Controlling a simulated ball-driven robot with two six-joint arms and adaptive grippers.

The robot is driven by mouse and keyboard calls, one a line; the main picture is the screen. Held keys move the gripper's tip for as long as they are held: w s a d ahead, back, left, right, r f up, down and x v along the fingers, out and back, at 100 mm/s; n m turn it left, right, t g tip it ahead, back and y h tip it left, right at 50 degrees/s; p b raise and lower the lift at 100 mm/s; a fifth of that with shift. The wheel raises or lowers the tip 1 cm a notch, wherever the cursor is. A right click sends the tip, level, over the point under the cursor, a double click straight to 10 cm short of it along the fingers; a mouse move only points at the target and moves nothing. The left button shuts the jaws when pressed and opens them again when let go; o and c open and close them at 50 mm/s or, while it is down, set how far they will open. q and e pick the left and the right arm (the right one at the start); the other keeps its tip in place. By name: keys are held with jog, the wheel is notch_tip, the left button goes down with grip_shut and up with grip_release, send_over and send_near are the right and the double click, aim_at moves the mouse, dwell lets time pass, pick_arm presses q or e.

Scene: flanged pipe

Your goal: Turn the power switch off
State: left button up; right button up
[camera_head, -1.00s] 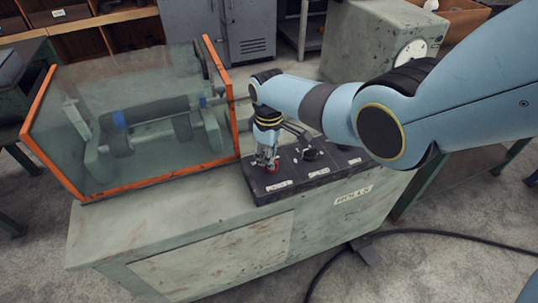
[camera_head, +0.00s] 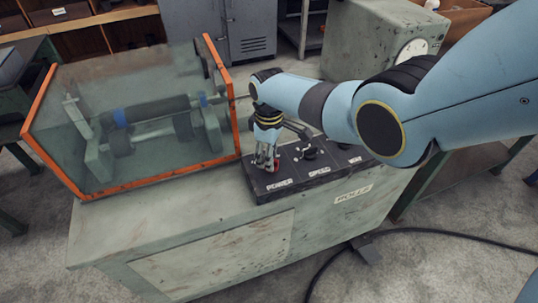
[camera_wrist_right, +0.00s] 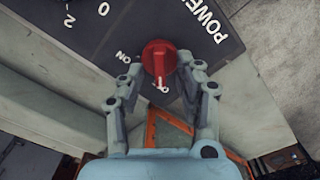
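The power switch is a round red knob on the dark control panel, above the POWER label; in the head view it shows only as a bit of red (camera_head: 277,166) beside my right gripper (camera_head: 266,166). In the right wrist view the red knob (camera_wrist_right: 159,58) lies between the two fingertips of my right gripper (camera_wrist_right: 160,65). The fingers are spread on either side of it, with small gaps seen. A pale mark on the knob points down toward a partly covered label that starts with O. The ON label is left of the knob. My left gripper is not in view.
The panel (camera_head: 262,197) also carries a black SPEED knob (camera_head: 309,153), close to my right wrist. An orange-framed clear guard (camera_head: 232,120) over rollers stands at left. The machine top (camera_head: 150,215) in front is clear. A cable lies on the floor at right.

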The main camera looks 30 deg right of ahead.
notch_tip(320, 180, up, 12)
dwell(0.6)
dwell(0.4)
